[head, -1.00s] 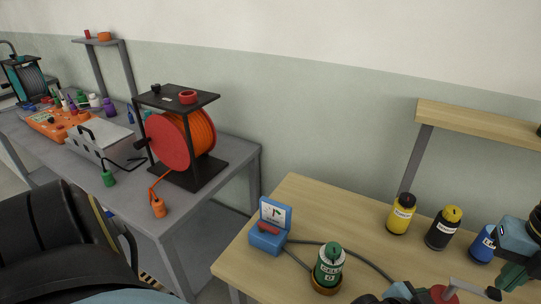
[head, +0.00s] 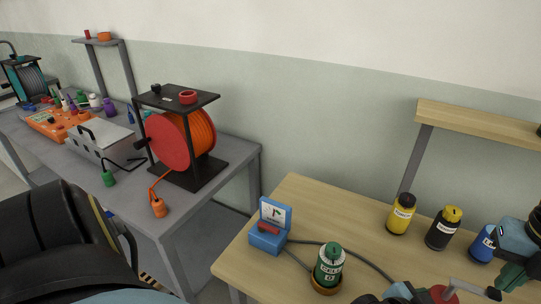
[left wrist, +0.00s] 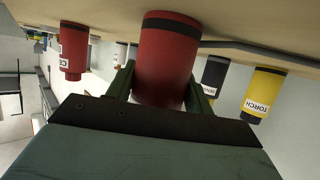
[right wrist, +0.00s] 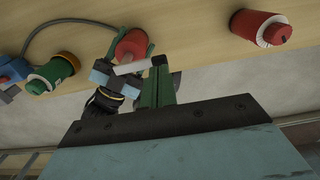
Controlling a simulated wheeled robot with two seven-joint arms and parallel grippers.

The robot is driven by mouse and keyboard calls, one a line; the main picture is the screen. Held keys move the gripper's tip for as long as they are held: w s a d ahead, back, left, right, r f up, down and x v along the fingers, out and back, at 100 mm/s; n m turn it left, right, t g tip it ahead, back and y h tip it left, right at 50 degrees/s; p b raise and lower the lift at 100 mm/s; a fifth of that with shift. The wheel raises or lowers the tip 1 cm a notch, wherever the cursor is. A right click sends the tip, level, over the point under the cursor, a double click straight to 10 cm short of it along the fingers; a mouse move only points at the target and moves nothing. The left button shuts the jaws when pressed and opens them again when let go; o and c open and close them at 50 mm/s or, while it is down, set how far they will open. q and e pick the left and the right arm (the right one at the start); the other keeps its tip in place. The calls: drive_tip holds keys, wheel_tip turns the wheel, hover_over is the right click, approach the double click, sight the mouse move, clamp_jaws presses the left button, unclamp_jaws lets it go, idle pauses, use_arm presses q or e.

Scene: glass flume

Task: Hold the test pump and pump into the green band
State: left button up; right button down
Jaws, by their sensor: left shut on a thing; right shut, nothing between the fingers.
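The test pump's red body with a black band (left wrist: 165,55) stands between the green fingers of my left gripper (left wrist: 160,92), which is shut on it. In the head view the pump's red top (head: 440,293) shows at the bottom edge, with a silver lever (head: 466,286) ending in a black knob. My right gripper (head: 509,279) is shut and empty, close by the lever's knob end. In the right wrist view its fingers (right wrist: 160,80) are just by the lever (right wrist: 132,68); contact is unclear. A blue box (head: 267,240) has a white-faced gauge (head: 275,213); its reading is too small to tell.
A green bottle (head: 329,265) stands in a round holder near the front. Yellow (head: 400,214), black (head: 443,229) and blue (head: 482,245) bottles stand behind the pump. A grey hose (head: 365,263) crosses the wooden table. A red bottle (right wrist: 262,29) shows in the right wrist view.

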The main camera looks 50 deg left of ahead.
sight(496, 293)
drive_tip(key=shift+f, duration=1.55)
drive_tip(key=shift+r, duration=1.65)
wheel_tip(496, 293, up, 7)
use_arm(q)
drive_tip(key=o, duration=1.1)
